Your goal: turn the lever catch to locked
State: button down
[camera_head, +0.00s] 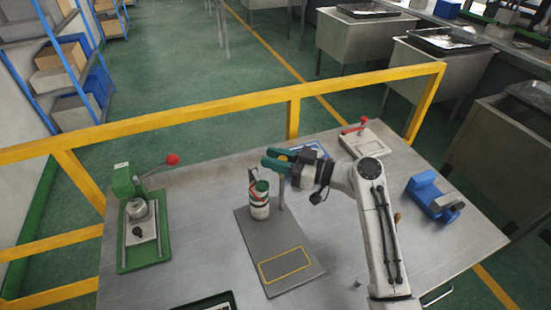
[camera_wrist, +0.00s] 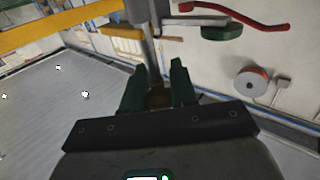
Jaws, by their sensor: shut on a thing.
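My gripper (camera_head: 272,158) has green fingers and is above the middle of the table, at the upper end of an upright grey post (camera_head: 281,191). In the wrist view my gripper (camera_wrist: 157,86) is shut on the grey post (camera_wrist: 149,50), which rises between its fingers. A red-handled lever catch (camera_head: 354,128) seems to be the one on a pale plate (camera_head: 372,147) at the back right, apart from my gripper. I cannot tell its lock state. In the wrist view a red curved lever (camera_wrist: 250,17) shows near a green piece (camera_wrist: 222,31).
A green press with a red knob (camera_head: 171,159) stands at left, a blue vise (camera_head: 427,191) at right. A yellow rail (camera_head: 200,117) runs behind the table.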

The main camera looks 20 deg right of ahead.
jog(key=shift+f+b, duration=0.2)
jog(key=shift+b, duration=0.5)
jog(key=n+g+y+b, duration=0.1)
jog(key=n+g+b, duration=0.3)
jog(key=b, duration=0.5)
jog(key=s+n+g+y+b, duration=0.1)
jog(key=n+g+b, duration=0.3)
jog(key=g+b, duration=0.4)
jog(key=n+g+y+b, duration=0.1)
jog(key=n+g+b, duration=0.3)
jog(key=b, duration=0.7)
jog(key=shift+s+a+f+g, duration=0.1)
jog(key=shift+s+g, duration=0.1)
jog(key=shift+g, duration=0.4)
jog(key=shift+s+f+g, duration=0.1)
jog(key=shift+s+g, duration=0.1)
jog(key=shift+g, duration=0.4)
jog(key=shift+s+r+n+g+b, duration=0.1)
jog(key=shift+r+n+g+b, duration=0.25)
jog(key=shift+n+g+b, duration=0.8)
jog(key=shift+m+t+b, duration=0.35)
jog(key=shift+t, duration=0.1)
jog(key=c, duration=0.9)
grip_release()
